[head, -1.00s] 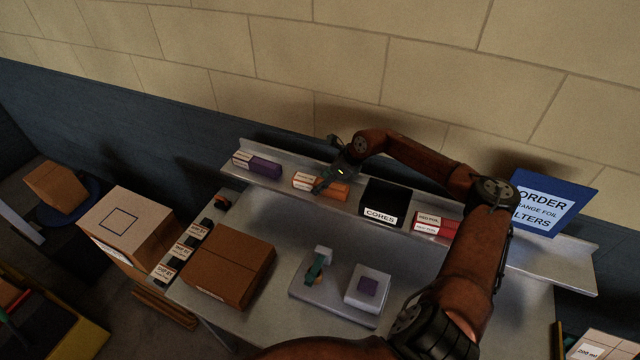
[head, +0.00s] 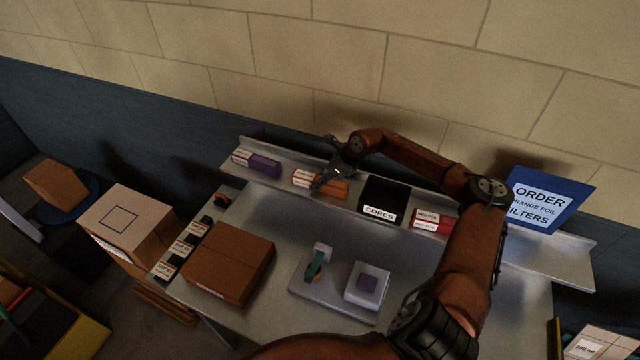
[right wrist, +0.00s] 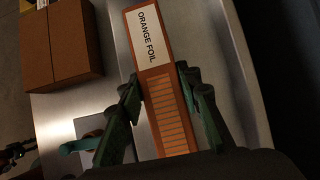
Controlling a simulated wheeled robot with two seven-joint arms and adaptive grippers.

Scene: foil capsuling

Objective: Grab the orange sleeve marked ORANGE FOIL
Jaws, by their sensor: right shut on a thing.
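The orange sleeve (head: 332,185) lies on the raised shelf, between the purple sleeve and the black CORES box. In the right wrist view the orange sleeve (right wrist: 155,70) shows a white label reading ORANGE FOIL. My right gripper (head: 322,184) is at the sleeve from above in the head view. In the right wrist view my right gripper (right wrist: 170,90) has a finger on each side of the sleeve and is shut on it. The sleeve appears to be still at shelf level. My left gripper is not in view.
The shelf (head: 540,258) also holds a purple sleeve (head: 264,167), a black CORES box (head: 385,192) and red sleeves (head: 432,222). A blue order sign (head: 550,200) stands at right. Below are a brown carton (head: 230,260) and a grey fixture (head: 335,300).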

